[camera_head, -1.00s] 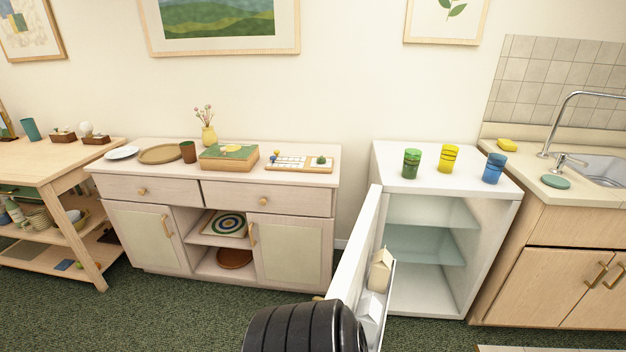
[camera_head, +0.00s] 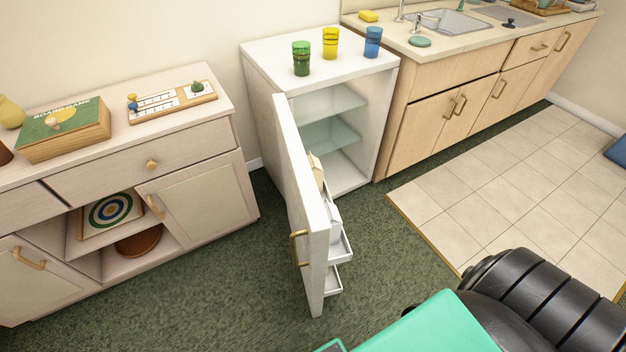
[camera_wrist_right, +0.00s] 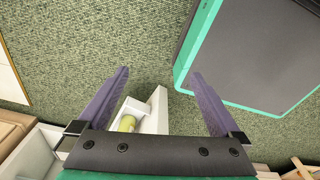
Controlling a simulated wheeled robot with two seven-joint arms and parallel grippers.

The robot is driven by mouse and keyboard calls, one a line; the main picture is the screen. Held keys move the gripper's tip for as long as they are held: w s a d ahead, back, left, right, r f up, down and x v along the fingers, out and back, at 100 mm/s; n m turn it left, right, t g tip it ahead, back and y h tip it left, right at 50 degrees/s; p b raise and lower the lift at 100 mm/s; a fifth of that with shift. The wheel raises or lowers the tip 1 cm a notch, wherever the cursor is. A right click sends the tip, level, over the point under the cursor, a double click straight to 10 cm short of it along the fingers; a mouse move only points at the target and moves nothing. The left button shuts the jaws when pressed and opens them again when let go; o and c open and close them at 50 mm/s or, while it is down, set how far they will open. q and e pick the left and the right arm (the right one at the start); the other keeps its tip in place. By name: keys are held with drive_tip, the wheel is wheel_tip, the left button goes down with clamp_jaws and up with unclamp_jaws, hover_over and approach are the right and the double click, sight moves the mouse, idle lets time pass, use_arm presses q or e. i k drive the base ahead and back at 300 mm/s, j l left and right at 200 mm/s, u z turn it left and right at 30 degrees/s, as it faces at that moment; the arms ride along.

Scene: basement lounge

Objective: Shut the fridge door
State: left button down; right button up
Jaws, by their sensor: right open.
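The small white fridge (camera_head: 262,62) stands between the pale sideboard and the kitchen counter. Its door (camera_head: 305,195) stands wide open toward me, with a brass handle (camera_head: 295,248) on its outer left face. White bins (camera_head: 341,246) and a carton show on the door's inner side. My right gripper (camera_wrist_right: 160,75) is open and empty in the right wrist view. Beyond its fingers is a white bin (camera_wrist_right: 155,108), apparently the door's, with a yellow-green item (camera_wrist_right: 128,123) in it. My right gripper is not visible in the head view. My left gripper is in neither view.
Green (camera_head: 301,60), yellow (camera_head: 330,43) and blue (camera_head: 373,42) cups stand on the fridge top. The sideboard (camera_head: 190,135) is left of the door, the counter (camera_head: 440,60) right of the fridge. Green carpet (camera_head: 225,285) and a tiled floor (camera_head: 500,180) are clear.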

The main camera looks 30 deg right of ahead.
sight(310, 237)
drive_tip(key=i+j+z, duration=0.15)
drive_tip(key=z, duration=0.3)
drive_tip(key=i+j+z, duration=0.2)
drive_tip(key=z, duration=0.3)
drive_tip(key=k+j+u, duration=0.15)
drive_tip(key=k, duration=0.35)
drive_tip(key=k+j+u, duration=0.15)
drive_tip(key=k+j, duration=0.15)
drive_tip(key=k, duration=0.2)
